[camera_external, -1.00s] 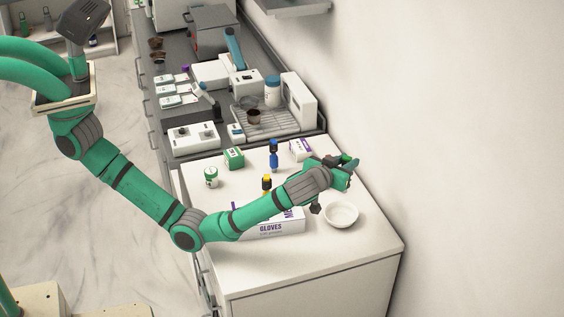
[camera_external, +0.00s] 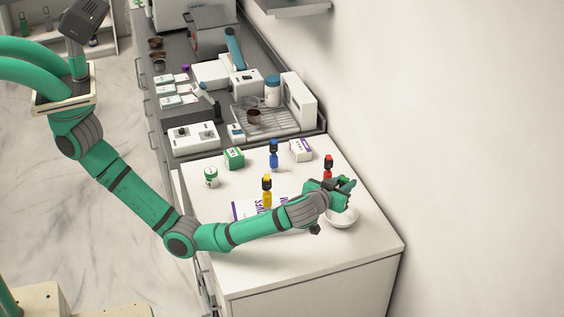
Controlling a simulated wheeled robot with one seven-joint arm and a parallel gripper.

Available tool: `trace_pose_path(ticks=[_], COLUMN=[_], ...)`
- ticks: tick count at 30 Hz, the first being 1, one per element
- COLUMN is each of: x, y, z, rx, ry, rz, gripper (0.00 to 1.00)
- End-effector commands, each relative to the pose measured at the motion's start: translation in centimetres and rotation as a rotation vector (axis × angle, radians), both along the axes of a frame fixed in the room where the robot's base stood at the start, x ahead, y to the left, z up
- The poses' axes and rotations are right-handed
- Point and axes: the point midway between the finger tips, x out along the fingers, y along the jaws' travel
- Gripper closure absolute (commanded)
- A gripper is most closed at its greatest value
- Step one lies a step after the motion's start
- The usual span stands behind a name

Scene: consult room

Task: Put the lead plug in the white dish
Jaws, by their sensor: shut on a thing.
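The white dish (camera_external: 345,223) is a round bowl on the white counter top, near its right edge. My gripper (camera_external: 345,191) is over the back of the dish and hides part of its rim. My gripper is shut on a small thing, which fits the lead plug. The fingers and wrist hide nearly all of it, so its shape and its height above the dish cannot be told.
A red bottle (camera_external: 328,163) stands just behind my gripper. The front counter is clear.

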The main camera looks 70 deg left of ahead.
Motion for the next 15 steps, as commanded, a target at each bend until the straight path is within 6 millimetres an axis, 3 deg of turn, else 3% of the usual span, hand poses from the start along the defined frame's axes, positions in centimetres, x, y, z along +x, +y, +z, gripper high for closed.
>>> trace_pose_path(ticks=[6, 15], x=[0.0, 0.0], y=[-0.1, 0.0], z=[-1.6, -2.2], rx=[0.000, 0.000], ry=[-0.001, -0.002], rz=[-0.001, -0.001], gripper=[1.00, 1.00])
